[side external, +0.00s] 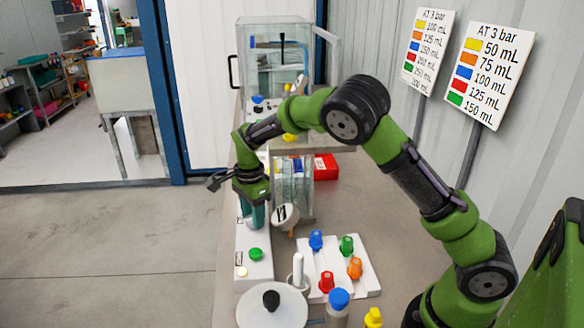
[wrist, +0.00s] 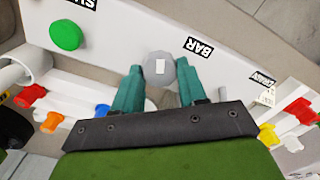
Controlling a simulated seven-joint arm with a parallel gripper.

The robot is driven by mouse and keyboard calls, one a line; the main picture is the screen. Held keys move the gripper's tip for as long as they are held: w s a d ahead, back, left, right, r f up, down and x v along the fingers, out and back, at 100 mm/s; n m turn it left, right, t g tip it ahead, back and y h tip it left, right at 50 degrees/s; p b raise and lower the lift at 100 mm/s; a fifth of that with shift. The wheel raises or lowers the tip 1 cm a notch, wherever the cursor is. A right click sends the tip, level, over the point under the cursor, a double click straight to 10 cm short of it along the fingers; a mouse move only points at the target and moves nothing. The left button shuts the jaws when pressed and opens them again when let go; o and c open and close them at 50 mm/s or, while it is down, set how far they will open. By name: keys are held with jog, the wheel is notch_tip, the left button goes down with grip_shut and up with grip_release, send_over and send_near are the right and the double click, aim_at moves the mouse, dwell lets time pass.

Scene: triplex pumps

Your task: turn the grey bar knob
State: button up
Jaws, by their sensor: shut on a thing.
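The grey bar knob (wrist: 160,79) is round with a small white mark on its face, and shows in the wrist view on the white panel (wrist: 120,25), beside the "BAR" label. My gripper (wrist: 159,67) has its two teal fingers on either side of the knob and is shut on it. In the side view my gripper (side external: 256,216) points down at the panel, and the knob is hidden there behind the fingers and hand.
A green button (side external: 256,254) sits on the panel nearer the camera. A white gauge (side external: 285,214) stands close right of my gripper. A white plate with blue, green, red and orange valves (side external: 355,268) lies to the right. A clear tank (side external: 270,60) stands behind.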

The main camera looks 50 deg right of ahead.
jog(key=shift+a+m, duration=0.1)
jog(key=shift+m, duration=1.4)
jog(key=o, duration=1.1)
jog(key=shift+c, duration=0.2)
notch_tip(320, 180, up, 17)
